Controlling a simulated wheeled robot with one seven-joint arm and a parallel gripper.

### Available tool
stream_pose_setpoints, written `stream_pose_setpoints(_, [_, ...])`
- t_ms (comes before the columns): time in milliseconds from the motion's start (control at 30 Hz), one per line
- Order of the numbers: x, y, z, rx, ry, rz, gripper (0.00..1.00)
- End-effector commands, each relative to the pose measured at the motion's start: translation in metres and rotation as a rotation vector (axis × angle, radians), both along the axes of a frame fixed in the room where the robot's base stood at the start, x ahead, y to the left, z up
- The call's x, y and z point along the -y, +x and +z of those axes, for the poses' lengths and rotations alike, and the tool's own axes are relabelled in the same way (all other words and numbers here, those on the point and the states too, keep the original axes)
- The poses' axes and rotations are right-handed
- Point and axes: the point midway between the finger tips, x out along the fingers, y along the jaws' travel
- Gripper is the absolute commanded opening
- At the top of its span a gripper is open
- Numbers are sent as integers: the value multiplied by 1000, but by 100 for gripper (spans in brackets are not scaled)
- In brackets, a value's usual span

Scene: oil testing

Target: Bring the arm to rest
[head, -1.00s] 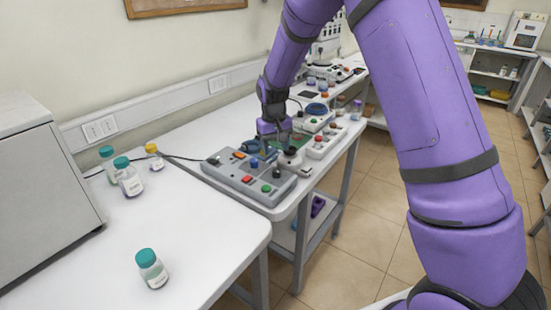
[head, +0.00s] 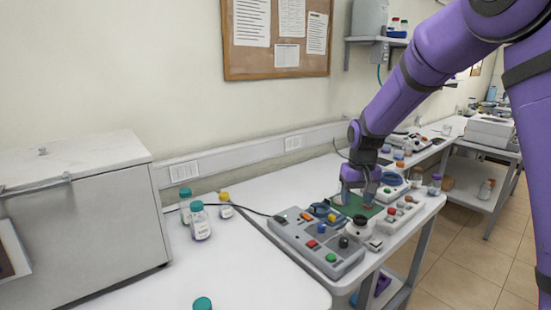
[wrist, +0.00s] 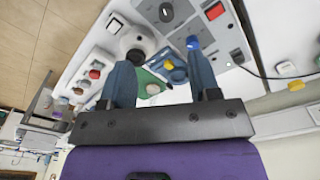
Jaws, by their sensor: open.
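My gripper (head: 364,198) is at the end of my purple arm, over the bench near the green board (head: 353,207). In the wrist view my gripper (wrist: 160,82) shows two blue-grey fingers spread apart with nothing held between them. The green board (wrist: 147,85) shows beyond and between the fingers in that view. The grey control box (head: 305,245) with coloured buttons stands nearer to the camera than my gripper. How far the fingertips are from the board is hard to tell.
Bottles with teal and yellow caps (head: 200,222) stand on the white bench at left, beside a grey cabinet (head: 80,220). A white-grey device with buttons (head: 398,217) stands right of the board. A cork board (head: 277,38) hangs on the wall. Open floor (head: 455,245) lies at right.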

Motion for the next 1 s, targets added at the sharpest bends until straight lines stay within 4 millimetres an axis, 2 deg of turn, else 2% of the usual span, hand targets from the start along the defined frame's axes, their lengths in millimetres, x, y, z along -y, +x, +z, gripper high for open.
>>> stream_pose_setpoints(33, [4, -11, 18, 19, 10, -4, 56])
stream_pose_setpoints(200, [15, -48, 65, 67, 31, -15, 56])
stream_pose_setpoints(500, [34, -123, 128, 156, 56, -29, 56])
stream_pose_setpoints(800, [48, -206, 167, 248, 62, -40, 56])
stream_pose_setpoints(1000, [54, -261, 178, 310, 55, -48, 56])
